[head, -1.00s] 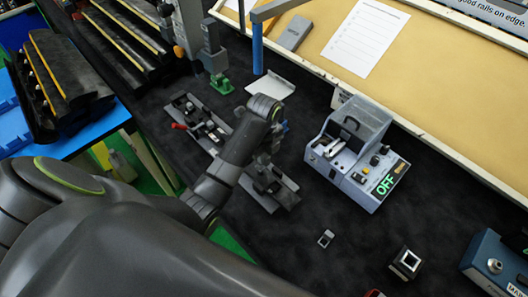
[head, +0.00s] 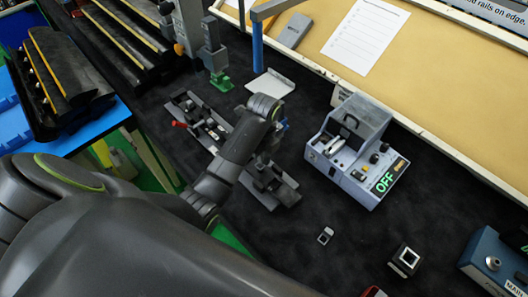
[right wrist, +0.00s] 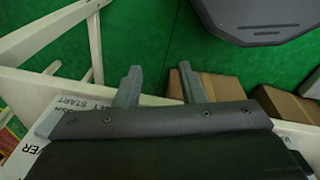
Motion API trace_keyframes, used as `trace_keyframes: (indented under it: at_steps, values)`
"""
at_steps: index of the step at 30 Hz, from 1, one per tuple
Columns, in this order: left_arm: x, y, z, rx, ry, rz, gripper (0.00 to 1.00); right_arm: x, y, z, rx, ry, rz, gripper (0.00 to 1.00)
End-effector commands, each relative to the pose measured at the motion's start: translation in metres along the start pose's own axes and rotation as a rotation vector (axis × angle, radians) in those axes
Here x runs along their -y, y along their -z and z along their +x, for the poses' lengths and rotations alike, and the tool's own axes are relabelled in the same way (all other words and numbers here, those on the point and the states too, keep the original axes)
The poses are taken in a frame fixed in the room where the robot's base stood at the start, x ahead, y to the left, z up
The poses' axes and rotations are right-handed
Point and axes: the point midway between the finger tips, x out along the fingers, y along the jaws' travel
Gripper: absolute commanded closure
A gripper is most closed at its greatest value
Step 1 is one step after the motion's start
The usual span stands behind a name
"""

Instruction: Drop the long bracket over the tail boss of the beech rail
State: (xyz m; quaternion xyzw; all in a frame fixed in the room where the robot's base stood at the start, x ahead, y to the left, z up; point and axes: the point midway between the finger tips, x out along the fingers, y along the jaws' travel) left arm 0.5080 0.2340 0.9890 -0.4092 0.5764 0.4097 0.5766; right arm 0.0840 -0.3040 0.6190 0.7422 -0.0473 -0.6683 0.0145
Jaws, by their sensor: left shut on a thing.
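My left gripper (head: 266,168) is over the right-hand part of a dark grey clamping fixture (head: 186,102) on the black mat. My own forearm and wrist cover much of it. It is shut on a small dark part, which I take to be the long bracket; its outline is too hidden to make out. I cannot pick out the beech rail or its tail boss, or tell whether the held part touches anything. My right gripper (right wrist: 160,84) is open and empty in the right wrist view, above a green floor.
A grey machine (head: 352,150) showing OFF stands right of the fixture. A small metal piece (head: 325,236) and a square block (head: 404,261) lie on the mat. A blue box (head: 494,263) is at far right. A red clamp handle (head: 179,124) sticks out at the fixture's left.

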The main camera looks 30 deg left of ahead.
Motion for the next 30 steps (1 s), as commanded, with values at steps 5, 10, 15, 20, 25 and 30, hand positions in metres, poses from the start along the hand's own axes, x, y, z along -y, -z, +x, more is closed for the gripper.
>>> trace_keyframes:
  at_steps: [5, 10, 15, 20, 25, 30]
  values:
    - [0.000, 0.000, -0.001, 0.000, 0.000, 0.000, 1.00, -0.001, 0.000, -0.005, 0.000, -0.001, 0.000, 0.64]
    - [0.000, 0.000, 0.000, 0.000, 0.000, 0.000, 1.00, -0.003, 0.000, -0.005, 0.000, -0.003, -0.001, 0.64]
    - [0.000, 0.000, 0.000, 0.000, 0.000, 0.000, 1.00, -0.004, 0.001, -0.005, 0.000, -0.004, -0.002, 0.64]
    - [0.000, 0.000, 0.000, 0.000, 0.000, 0.000, 1.00, -0.004, 0.001, -0.005, -0.001, -0.004, -0.002, 0.64]
    - [0.000, 0.000, -0.001, 0.000, 0.000, 0.000, 1.00, -0.004, 0.001, -0.008, -0.001, -0.004, -0.002, 0.64]
    - [0.000, 0.000, -0.002, -0.001, -0.001, 0.000, 1.00, -0.004, 0.002, -0.014, -0.001, -0.004, -0.002, 0.64]
